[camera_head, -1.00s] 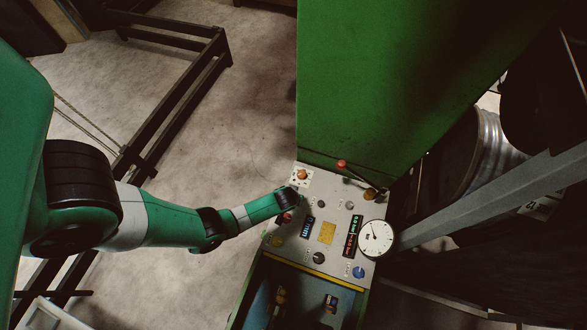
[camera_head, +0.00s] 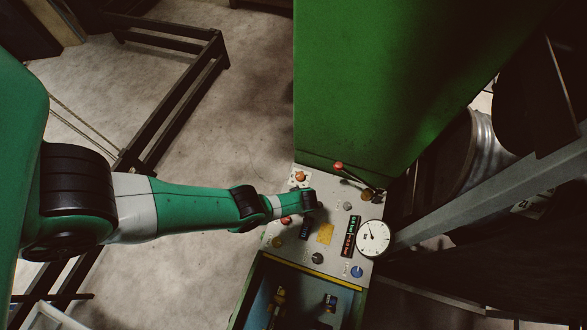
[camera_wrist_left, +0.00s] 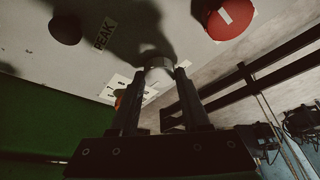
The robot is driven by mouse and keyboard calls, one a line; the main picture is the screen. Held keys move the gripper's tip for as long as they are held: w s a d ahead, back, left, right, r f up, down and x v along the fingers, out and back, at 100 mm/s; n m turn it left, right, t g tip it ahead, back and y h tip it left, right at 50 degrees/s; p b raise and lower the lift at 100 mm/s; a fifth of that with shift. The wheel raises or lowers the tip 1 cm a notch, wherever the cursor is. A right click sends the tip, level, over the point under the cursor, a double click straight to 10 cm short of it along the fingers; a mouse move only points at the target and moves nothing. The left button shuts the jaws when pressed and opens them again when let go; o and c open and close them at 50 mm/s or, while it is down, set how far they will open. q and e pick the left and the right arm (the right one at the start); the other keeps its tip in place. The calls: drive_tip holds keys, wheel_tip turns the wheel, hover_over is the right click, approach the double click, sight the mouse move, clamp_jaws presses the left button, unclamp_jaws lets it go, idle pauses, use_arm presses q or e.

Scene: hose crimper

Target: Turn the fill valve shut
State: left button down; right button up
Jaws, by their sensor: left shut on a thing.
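The grey control panel (camera_head: 283,248) stands in front of the green machine housing. My left gripper is over the panel's upper left in the head view, where my wrist hides its fingertips. In the left wrist view, my left gripper (camera_wrist_left: 160,75) is shut on a round grey knob (camera_wrist_left: 158,62) on the panel face. I cannot read a label that marks this knob as the fill valve. A red-tipped lever (camera_head: 339,165) with a brass-coloured base stands at the panel's upper right, apart from my gripper. My right gripper is not in view.
A red button (camera_wrist_left: 228,18) and a dark knob (camera_wrist_left: 65,28) beside a "PEAK" label flank the gripped knob. An orange-red button (camera_head: 299,176) sits on a white plate behind my wrist. A round gauge (camera_head: 373,238) stands at the panel's right edge.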

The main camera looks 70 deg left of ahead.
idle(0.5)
use_arm(q)
drive_tip(key=shift+c, duration=1.9)
unclamp_jaws()
